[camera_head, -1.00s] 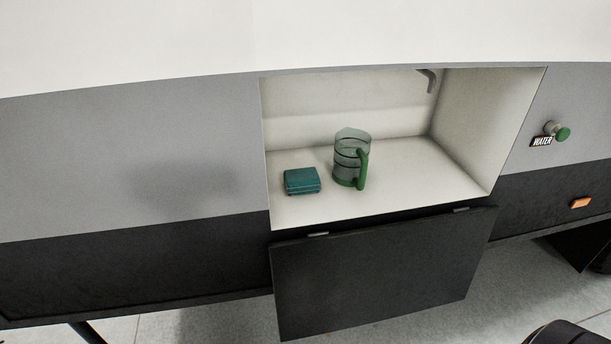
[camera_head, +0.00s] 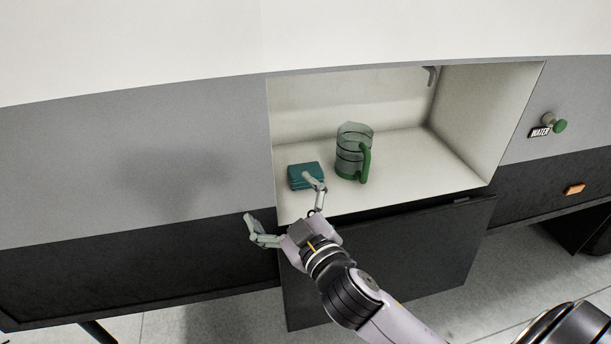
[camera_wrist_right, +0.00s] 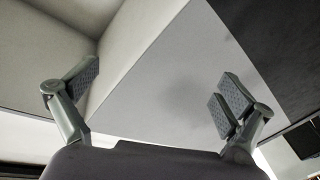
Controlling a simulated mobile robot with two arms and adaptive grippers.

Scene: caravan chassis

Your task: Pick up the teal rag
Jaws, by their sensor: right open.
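The teal rag (camera_head: 304,182), a small folded block, lies at the left front of the open compartment's floor in the head view. My right gripper (camera_head: 281,197) is open and empty at the compartment's front left edge. One finger overlaps the rag in the picture; I cannot tell whether it touches. The other finger is out to the left, in front of the outer wall. In the right wrist view the gripper (camera_wrist_right: 160,90) shows its fingers wide apart with nothing between them; the rag is not seen there. My left gripper is not in view.
A clear jug with a green handle (camera_head: 353,153) stands just right of the rag. The compartment's left wall edge (camera_head: 271,140) is close to the gripper. A dark flap (camera_head: 430,250) hangs down below the opening. The compartment floor right of the jug is free.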

